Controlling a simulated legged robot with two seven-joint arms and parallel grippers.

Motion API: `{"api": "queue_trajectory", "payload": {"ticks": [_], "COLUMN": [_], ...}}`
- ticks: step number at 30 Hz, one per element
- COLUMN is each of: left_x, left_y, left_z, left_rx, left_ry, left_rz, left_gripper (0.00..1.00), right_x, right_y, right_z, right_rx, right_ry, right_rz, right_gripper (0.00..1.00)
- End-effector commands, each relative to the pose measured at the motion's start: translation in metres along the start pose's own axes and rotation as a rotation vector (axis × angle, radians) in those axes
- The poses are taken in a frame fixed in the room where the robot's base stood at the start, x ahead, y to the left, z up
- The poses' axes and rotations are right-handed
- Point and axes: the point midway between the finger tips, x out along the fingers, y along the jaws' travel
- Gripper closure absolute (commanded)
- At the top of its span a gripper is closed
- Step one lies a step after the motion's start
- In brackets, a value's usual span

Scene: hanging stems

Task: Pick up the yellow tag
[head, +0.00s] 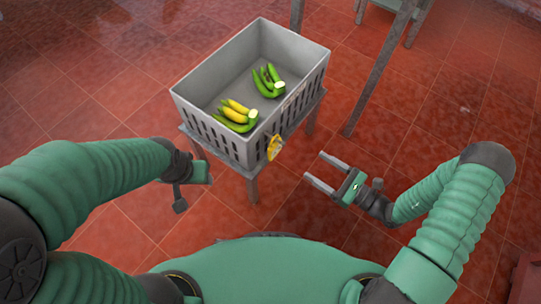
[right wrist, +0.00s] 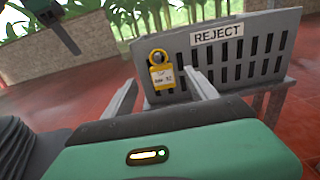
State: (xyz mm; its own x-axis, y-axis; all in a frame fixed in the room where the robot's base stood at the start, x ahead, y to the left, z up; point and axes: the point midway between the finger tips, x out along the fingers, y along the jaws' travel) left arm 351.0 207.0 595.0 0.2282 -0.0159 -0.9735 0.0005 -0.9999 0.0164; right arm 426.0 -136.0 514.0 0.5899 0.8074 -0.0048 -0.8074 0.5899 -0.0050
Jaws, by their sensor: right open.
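The yellow tag (head: 274,147) hangs on the outer side wall of a grey crate, near its front right corner. In the right wrist view the yellow tag (right wrist: 162,76) has a round top and a white label, and it shows between my fingers, farther off. My right gripper (head: 314,168) is open and empty, to the right of the tag and apart from it, with its fingers pointing toward the crate. It also shows in the right wrist view (right wrist: 163,90). My left gripper (head: 186,190) is left of the crate's stand; its jaws are not clear.
The grey crate (head: 189,103) stands on a grey stand (head: 253,188) and holds green and yellow bananas (head: 237,114). A REJECT sign (right wrist: 217,33) is on its wall. A grey post (head: 378,70) stands behind right. The red tiled floor is clear around my right gripper.

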Motion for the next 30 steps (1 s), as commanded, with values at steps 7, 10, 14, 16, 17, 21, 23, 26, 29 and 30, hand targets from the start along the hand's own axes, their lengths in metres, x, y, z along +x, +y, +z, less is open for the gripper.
{"api": "queue_trajectory", "payload": {"ticks": [7,10,14,16,17,21,23,26,29,30], "left_x": [0.018,0.026,0.033,0.034,0.035,0.054,0.063,0.066,0.065,0.065], "left_y": [0.001,0.0,0.0,0.0,0.0,0.0,0.0,0.0,0.0,0.0], "left_z": [0.004,0.006,0.008,0.008,0.008,0.013,0.015,0.015,0.015,0.015], "left_rx": [0.001,0.001,0.0,0.0,0.0,0.0,0.001,0.001,0.001,0.001], "left_ry": [0.001,0.001,0.0,0.0,0.0,0.0,0.0,0.0,0.0,0.0], "left_rz": [0.0,0.0,0.0,0.0,0.0,0.0,0.0,0.0,0.0,0.0], "left_gripper": [0.48,0.48,0.48,0.48,0.48,0.48,0.48,0.48,0.48,0.48], "right_x": [0.057,0.085,0.111,0.118,0.12,0.14,0.152,0.167,0.173,0.173], "right_y": [0.003,0.005,0.005,0.005,0.005,0.007,0.009,0.008,0.008,0.008], "right_z": [-0.002,-0.002,-0.001,0.0,0.0,-0.006,-0.008,-0.004,-0.001,0.0], "right_rx": [-0.006,-0.008,-0.008,-0.006,-0.006,-0.006,-0.007,-0.008,-0.005,-0.005], "right_ry": [0.003,0.007,0.009,0.009,0.008,0.006,0.005,0.007,0.007,0.007], "right_rz": [0.004,0.006,0.005,0.004,0.004,0.006,0.007,0.004,0.003,0.002], "right_gripper": [0.33,0.33,0.33,0.33,0.33,0.33,0.33,0.33,0.33,0.33]}}
